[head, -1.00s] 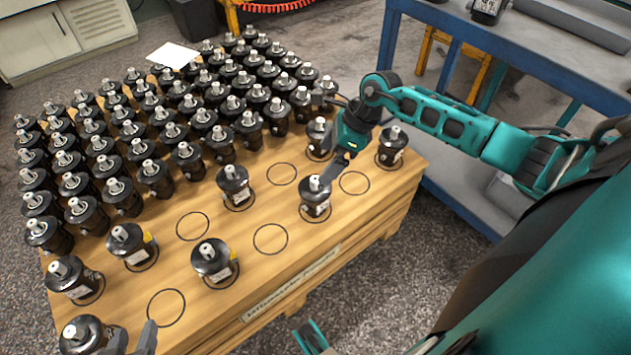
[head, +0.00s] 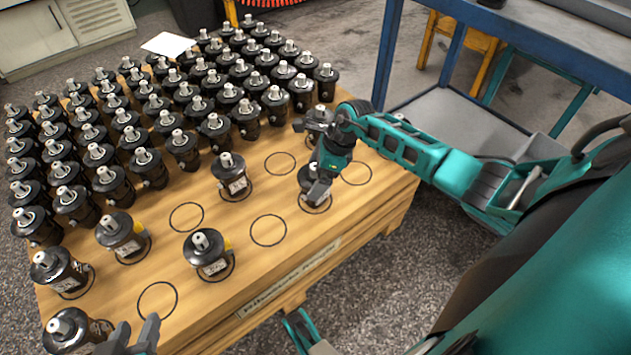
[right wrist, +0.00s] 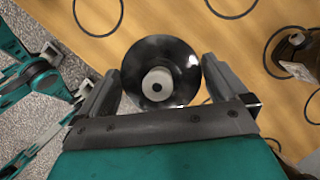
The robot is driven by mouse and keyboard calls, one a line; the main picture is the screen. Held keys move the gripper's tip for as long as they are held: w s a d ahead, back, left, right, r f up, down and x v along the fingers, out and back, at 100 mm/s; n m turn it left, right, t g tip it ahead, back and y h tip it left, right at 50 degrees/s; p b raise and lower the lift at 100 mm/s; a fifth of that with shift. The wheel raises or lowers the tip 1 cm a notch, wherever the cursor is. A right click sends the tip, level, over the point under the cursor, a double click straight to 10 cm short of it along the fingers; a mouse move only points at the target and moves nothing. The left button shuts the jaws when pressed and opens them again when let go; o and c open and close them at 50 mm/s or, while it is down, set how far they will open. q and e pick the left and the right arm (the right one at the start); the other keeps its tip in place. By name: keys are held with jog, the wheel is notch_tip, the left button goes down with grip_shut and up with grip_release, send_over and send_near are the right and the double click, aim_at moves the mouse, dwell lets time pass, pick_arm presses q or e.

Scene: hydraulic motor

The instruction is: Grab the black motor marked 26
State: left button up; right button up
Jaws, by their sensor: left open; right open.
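Black motors with silver shafts stand on a wooden pallet (head: 375,212); I cannot read the number 26 on any. My right gripper (head: 318,192) is low over one motor (head: 306,178) near the pallet's right side and partly hides it. In the right wrist view this motor (right wrist: 160,72) sits between the two open fingers of my right gripper (right wrist: 160,88), seen from above, with small gaps at its sides. My left gripper (head: 134,336) is open and empty at the bottom left, beside the front corner motor (head: 75,332).
Other spaced motors stand nearby: one (head: 232,178) behind, one (head: 207,255) in front, and one (head: 318,118) behind my right arm. Empty drawn circles (head: 268,230) lie between them. Dense rows of motors (head: 120,140) fill the back left. A blue table (head: 540,60) stands at the right.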

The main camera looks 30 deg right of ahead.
jog(key=shift+a+f, duration=0.1)
jog(key=shift+f, duration=0.2)
jog(key=c, duration=1.7)
jog(key=shift+w+r, duration=0.2)
jog(key=shift+r, duration=0.05)
jog(key=shift+c, duration=0.3)
